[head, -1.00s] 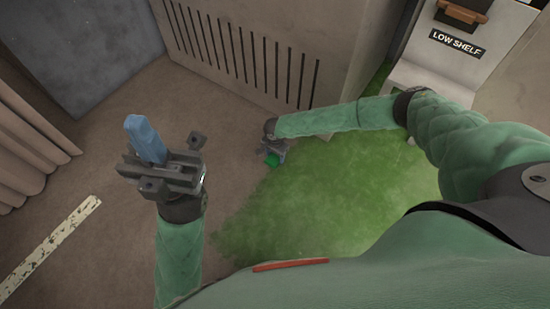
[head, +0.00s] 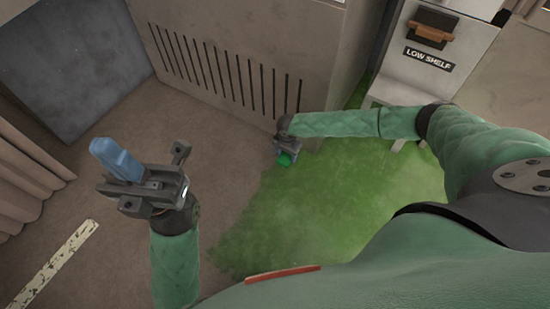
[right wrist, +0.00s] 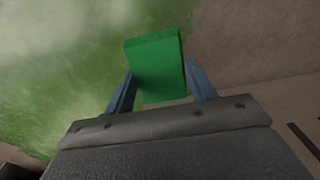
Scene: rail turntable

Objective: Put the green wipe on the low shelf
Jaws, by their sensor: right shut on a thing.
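The green wipe (head: 286,159) is a bright green folded block. My right gripper (head: 284,149) is shut on it, above the edge of the green floor patch. In the right wrist view the wipe (right wrist: 155,65) stands out between the blue fingers (right wrist: 158,92). My left gripper (head: 118,161) is at the left; its blue fingers appear together, with nothing clearly held. The LOW SHELF label (head: 429,60) is on a pale unit (head: 412,82) at the upper right, with a light ledge below it, partly hidden by my right arm.
A grey-beige cabinet with dark vent slots (head: 230,75) stands behind my right gripper. A brown handle (head: 432,34) is above the label. The green patch (head: 330,210) covers the floor in the middle. A dark panel (head: 70,60) and a curtain (head: 25,160) are at left.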

